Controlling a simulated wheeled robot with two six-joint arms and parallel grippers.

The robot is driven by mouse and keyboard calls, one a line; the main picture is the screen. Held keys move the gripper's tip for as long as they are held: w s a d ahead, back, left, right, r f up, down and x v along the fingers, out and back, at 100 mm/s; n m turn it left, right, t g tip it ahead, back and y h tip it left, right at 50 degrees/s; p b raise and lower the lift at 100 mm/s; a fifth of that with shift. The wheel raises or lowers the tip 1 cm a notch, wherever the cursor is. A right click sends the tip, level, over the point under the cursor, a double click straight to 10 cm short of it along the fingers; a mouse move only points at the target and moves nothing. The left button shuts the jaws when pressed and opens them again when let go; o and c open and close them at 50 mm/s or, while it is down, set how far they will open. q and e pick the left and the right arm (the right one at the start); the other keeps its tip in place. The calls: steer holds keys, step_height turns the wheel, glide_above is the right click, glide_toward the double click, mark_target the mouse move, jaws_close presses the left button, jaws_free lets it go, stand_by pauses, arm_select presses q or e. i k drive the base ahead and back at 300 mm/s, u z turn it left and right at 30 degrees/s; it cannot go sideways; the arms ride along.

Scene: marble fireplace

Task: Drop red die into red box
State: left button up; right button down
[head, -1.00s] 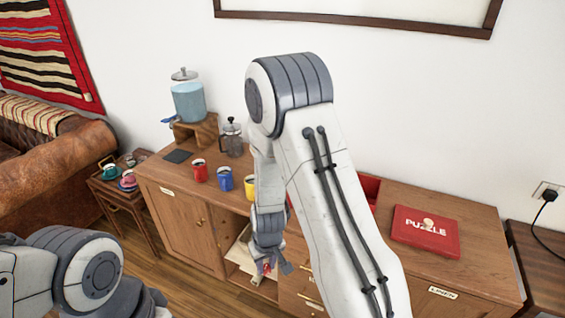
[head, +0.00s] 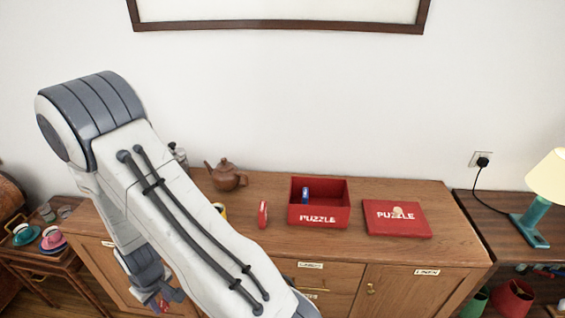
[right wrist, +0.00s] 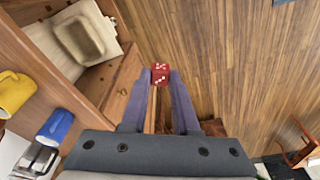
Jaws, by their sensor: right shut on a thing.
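The red die (right wrist: 160,76) with white pips is held between the fingertips of my right gripper (right wrist: 161,84) in the right wrist view, above the wooden floor. In the head view my right gripper (head: 160,299) is low at the left, in front of the cabinet; the die is a small red patch there. The open red box (head: 345,215), marked PUZZLE, stands on the cabinet top, to the right of and above the gripper in the picture. A small blue object (head: 305,195) is inside it. My left gripper is not in view.
The red PUZZLE lid (head: 397,220) lies right of the box. A small red item (head: 262,214) stands left of it, near a brown teapot (head: 228,176). My right arm hides part of the cabinet top (head: 440,235). In the wrist view, a cabinet shelf is at left.

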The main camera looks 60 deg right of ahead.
mark_target(315, 203)
steer(key=i, duration=0.6)
steer(key=z, duration=1.7)
